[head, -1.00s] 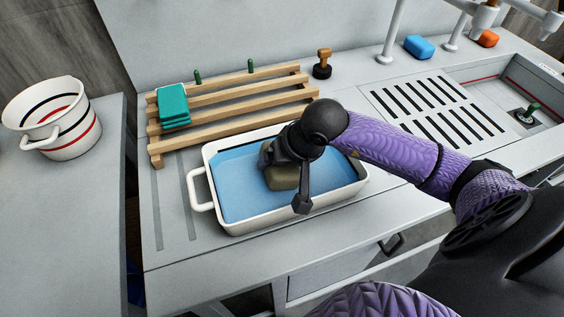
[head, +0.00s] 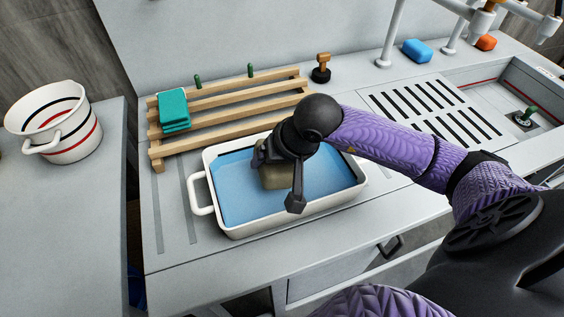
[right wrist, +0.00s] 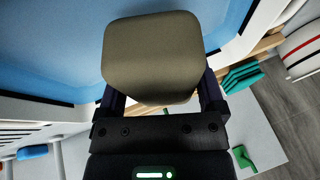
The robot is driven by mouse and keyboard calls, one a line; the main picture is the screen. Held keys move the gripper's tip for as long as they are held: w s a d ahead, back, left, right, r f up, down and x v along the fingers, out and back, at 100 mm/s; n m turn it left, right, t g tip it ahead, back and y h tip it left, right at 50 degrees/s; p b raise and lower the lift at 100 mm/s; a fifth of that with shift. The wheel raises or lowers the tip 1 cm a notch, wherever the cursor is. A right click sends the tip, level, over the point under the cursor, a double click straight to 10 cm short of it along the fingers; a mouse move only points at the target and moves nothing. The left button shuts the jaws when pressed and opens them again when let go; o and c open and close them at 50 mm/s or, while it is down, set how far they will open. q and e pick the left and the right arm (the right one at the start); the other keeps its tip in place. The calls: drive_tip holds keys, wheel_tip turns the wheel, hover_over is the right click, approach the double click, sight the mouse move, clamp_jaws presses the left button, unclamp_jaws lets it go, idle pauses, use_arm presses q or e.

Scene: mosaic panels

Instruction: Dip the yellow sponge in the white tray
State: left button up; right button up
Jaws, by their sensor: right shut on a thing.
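The white tray (head: 262,230) stands on the grey counter, with a flat blue surface (head: 235,195) inside that looks like water. My right gripper (head: 268,157) is over the tray, shut on the sponge (head: 276,179), which looks dull olive-yellow here. In the right wrist view the sponge (right wrist: 152,58) sits between the two fingers, with blue behind it. I cannot tell whether its underside touches the blue surface. The gripper and wrist hide part of the sponge and of the tray's back rim. My left gripper is not in view.
A wooden slatted rack (head: 235,107) with folded teal cloths (head: 173,108) lies behind the tray. A white striped pot (head: 75,140) stands on the left counter. A brown-handled stamp-like tool (head: 321,70), a drain grille (head: 430,110), a blue block (head: 417,50) and a sink are at the right.

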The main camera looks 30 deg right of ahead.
wheel_tip(320, 180, up, 7)
drive_tip(key=p, duration=0.3)
drive_tip(key=shift+p, duration=0.4)
idle(0.3)
